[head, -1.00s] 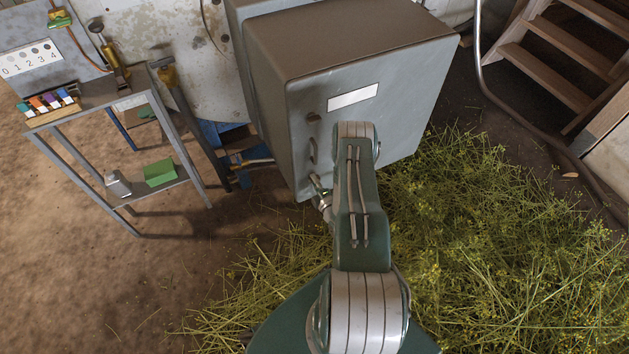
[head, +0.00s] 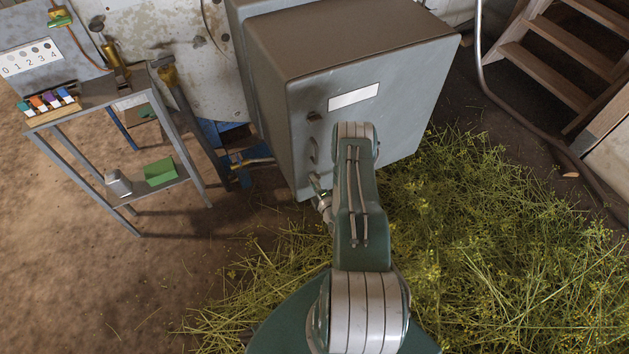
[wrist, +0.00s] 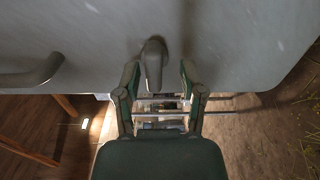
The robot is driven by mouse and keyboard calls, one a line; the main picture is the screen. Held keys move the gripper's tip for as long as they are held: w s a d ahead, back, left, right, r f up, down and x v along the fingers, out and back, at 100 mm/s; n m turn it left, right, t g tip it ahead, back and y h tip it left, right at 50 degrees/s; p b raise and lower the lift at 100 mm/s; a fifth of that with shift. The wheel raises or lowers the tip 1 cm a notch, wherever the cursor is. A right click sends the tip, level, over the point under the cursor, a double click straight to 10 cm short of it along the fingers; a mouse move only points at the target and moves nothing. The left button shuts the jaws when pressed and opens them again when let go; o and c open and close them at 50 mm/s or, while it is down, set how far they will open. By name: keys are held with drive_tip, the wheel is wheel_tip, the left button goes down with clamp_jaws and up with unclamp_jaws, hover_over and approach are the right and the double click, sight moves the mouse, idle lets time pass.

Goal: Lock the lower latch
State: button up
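The grey cabinet (head: 400,110) stands ahead with its door shut against the frame as far as I can see. The lower latch is a short grey lever (wrist: 153,64) near the door's bottom edge in the wrist view. My gripper (wrist: 160,78) is open, with one finger on each side of this lever. The left finger is very close to it, and a gap shows on the right; contact cannot be told. In the head view my gripper (head: 321,198) is small and partly hidden by my arm. The upper latch (head: 314,118) sits higher on the door.
A curved door handle (head: 313,151) lies between the latches; it also shows in the wrist view (wrist: 34,74). A metal stand (head: 88,107) with small items is at the left. Cut herbs (head: 500,230) cover the ground at the right. Wooden steps (head: 560,45) stand at the back right.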

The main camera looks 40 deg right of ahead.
drive_tip(key=shift+r, duration=0.1)
drive_tip(key=v, duration=1.2)
idle(0.4)
